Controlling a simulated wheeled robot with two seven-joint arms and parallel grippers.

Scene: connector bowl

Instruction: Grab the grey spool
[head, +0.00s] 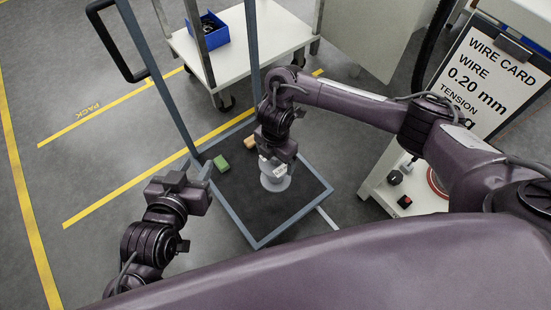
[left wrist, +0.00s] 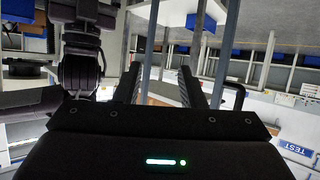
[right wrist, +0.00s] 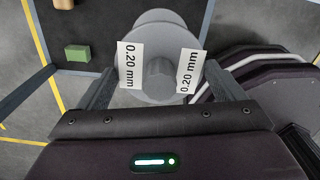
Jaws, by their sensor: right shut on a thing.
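The grey spool (head: 274,182) is at my right gripper (head: 274,160), over the dark platform of a blue-framed cart. In the right wrist view the spool (right wrist: 155,28) has a round flange, a hub and two white labels reading 0.20 mm. The fingers of my right gripper (right wrist: 163,92) stand on either side of it and are shut on it. I cannot tell whether the spool touches the platform. My left gripper (head: 195,177) is left of the cart, away from the spool. In the left wrist view its fingers (left wrist: 160,85) are apart with nothing between them.
The cart platform (head: 265,220) has blue edges and tall blue posts (head: 162,70). A green block (head: 221,163) and a tan block (head: 250,142) lie on it. A white table (head: 255,35) with a blue bin (head: 209,32) stands behind. A sign (head: 490,80) stands at right.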

